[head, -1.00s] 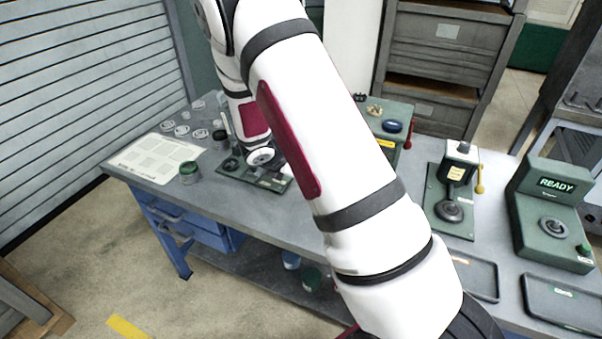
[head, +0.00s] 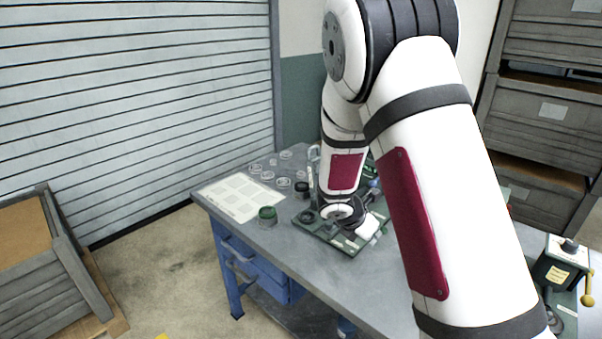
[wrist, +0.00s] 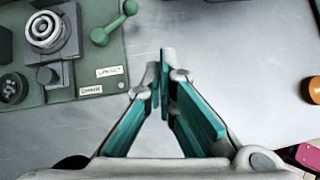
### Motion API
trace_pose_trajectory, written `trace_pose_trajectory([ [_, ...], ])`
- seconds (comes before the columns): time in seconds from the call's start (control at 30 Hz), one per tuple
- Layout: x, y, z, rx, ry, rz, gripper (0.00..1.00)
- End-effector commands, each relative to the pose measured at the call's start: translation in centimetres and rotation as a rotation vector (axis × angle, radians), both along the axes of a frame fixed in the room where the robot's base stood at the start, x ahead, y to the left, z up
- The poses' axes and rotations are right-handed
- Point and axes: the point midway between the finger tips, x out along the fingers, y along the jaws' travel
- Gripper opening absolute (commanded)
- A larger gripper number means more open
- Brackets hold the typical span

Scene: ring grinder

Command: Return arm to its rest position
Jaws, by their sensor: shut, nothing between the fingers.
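My arm reaches over the workbench (head: 300,255) in the head view, its forearm bent down toward the green fixture plate (head: 325,237). In the head view my gripper is small and mostly hidden behind the wrist, near that plate. In the wrist view my gripper (wrist: 163,70) is shut, with its teal-lined fingers meeting at the tips and nothing between them. It points over bare grey bench top. To its left lies a green fixture (wrist: 92,60) with a round metal chuck (wrist: 48,32) and a green lever (wrist: 114,24).
Several clear dishes (head: 283,182) and a printed sheet (head: 240,197) lie at the bench's far left, with a green jar (head: 267,216) in front. An orange round part (wrist: 314,90) shows at right in the wrist view. A lever device (head: 563,268) stands right.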

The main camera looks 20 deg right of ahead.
Motion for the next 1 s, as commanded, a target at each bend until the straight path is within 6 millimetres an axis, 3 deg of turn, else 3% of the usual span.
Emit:
trace_pose_trajectory([
  [0.17,-0.5,0.1,2.0,0.030,-0.057,-0.072,0.00],
  [0.37,-3.2,0.6,8.5,0.152,-0.256,-0.350,0.00],
  [0.5,-6.2,1.5,12.8,0.269,-0.396,-0.571,0.00],
  [0.7,-11.1,3.4,17.7,0.451,-0.564,-0.873,0.00],
  [1.0,-18.8,7.8,22.8,0.764,-0.728,-1.294,0.00],
])
